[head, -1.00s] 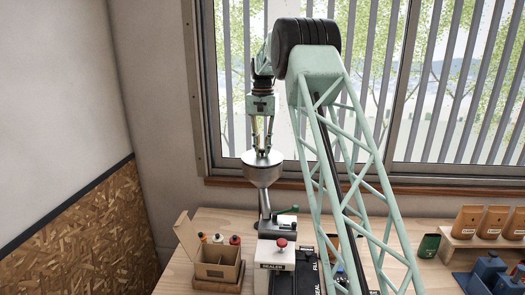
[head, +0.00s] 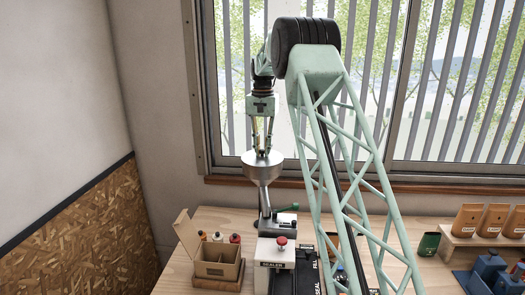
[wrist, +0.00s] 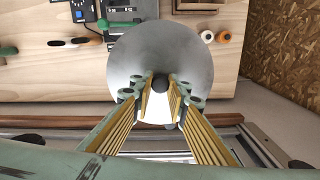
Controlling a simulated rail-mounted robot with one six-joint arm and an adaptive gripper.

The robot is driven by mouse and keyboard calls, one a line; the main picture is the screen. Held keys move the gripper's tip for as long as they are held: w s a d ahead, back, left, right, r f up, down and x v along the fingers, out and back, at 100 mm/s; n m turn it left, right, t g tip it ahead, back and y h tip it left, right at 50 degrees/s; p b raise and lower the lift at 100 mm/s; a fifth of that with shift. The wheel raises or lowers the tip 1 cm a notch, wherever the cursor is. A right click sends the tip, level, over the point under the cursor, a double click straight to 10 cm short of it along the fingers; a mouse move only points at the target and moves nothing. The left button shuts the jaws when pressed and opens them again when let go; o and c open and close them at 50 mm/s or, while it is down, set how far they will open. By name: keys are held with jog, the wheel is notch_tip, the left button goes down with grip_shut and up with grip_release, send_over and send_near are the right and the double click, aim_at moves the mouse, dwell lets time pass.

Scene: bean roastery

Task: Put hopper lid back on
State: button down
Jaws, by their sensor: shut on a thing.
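The hopper (head: 262,174) is a silver funnel on a stand behind the sealer on the bench. The hopper lid (wrist: 160,50) is a round grey metal disc with a dark knob (wrist: 161,84) in the wrist view. My gripper (head: 262,149) points down over the hopper's top. In the wrist view my gripper (wrist: 160,92) is shut on the lid's knob. The lid appears to lie at the hopper's rim, though I cannot tell whether it is fully seated. The lid hides the hopper's mouth.
A sealer (head: 276,251) with a red knob stands in front of the hopper. An open cardboard box (head: 217,262) is at left, with small bottles behind it. Brown bags (head: 467,220) stand on a riser at right. The window is close behind the arm.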

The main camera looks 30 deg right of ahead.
aim_at(263, 150)
jog(key=c, duration=2.4)
grip_release()
jog(key=shift+r, duration=5.95)
